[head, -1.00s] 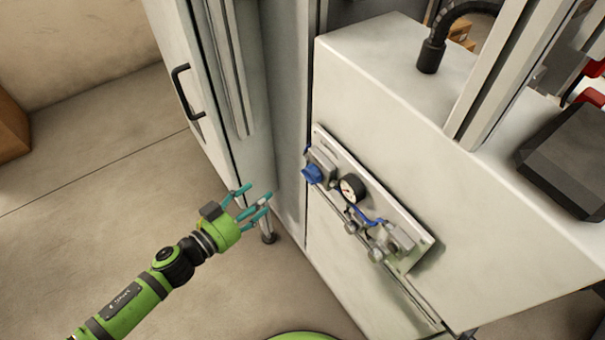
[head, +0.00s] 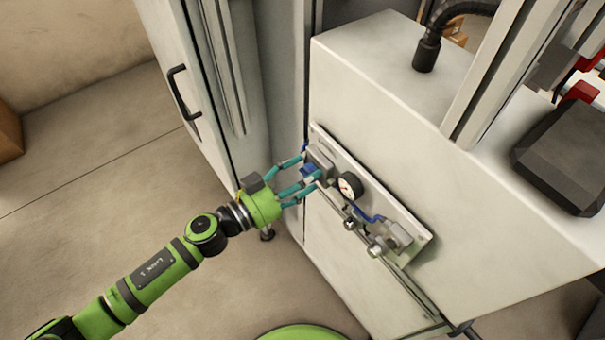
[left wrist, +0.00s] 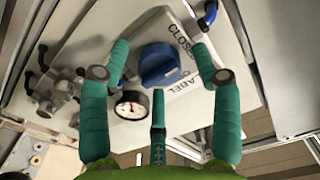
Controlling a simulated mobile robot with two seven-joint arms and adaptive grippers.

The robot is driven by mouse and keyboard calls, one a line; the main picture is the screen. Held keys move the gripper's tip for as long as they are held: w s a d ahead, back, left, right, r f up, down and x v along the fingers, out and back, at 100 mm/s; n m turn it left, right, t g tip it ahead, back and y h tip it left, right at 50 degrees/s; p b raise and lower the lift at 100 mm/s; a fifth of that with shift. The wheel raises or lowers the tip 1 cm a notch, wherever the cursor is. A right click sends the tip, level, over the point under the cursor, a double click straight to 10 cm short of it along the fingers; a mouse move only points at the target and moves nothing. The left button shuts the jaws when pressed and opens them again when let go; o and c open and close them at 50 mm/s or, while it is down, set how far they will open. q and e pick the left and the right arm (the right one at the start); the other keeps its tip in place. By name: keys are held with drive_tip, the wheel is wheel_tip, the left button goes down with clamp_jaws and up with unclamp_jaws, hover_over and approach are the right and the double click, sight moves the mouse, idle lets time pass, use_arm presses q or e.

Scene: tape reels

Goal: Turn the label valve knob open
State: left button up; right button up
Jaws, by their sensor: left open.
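The blue label valve knob (left wrist: 160,64) sits on a grey block on the valve panel (head: 411,225). The words CLOSED and LABEL show beside it in the left wrist view. In the head view the knob (head: 309,171) is partly hidden by teal fingers. My left gripper (head: 308,171) is open at the knob, its fingers spread on either side. In the left wrist view two fingers flank the knob and a third is below it; contact cannot be told. My right gripper is not in view.
A pressure gauge (head: 349,185) is close beside the knob, with a blue tube and metal fittings (head: 376,250) further right. The panel is on a white machine cabinet (head: 400,110). A tall cabinet with a black handle (head: 185,92) stands left.

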use_arm(q)
drive_tip(key=c, duration=1.1)
drive_tip(key=shift+m, duration=0.4)
drive_tip(key=shift+c, duration=0.2)
drive_tip(key=m+p, duration=0.1)
drive_tip(key=m, duration=0.2)
drive_tip(key=shift+m, duration=0.3)
drive_tip(key=m, duration=0.4)
drive_tip(key=shift+m, duration=0.3)
drive_tip(key=m, duration=0.4)
drive_tip(key=shift+m+b, duration=0.45)
drive_tip(key=shift+m, duration=2.05)
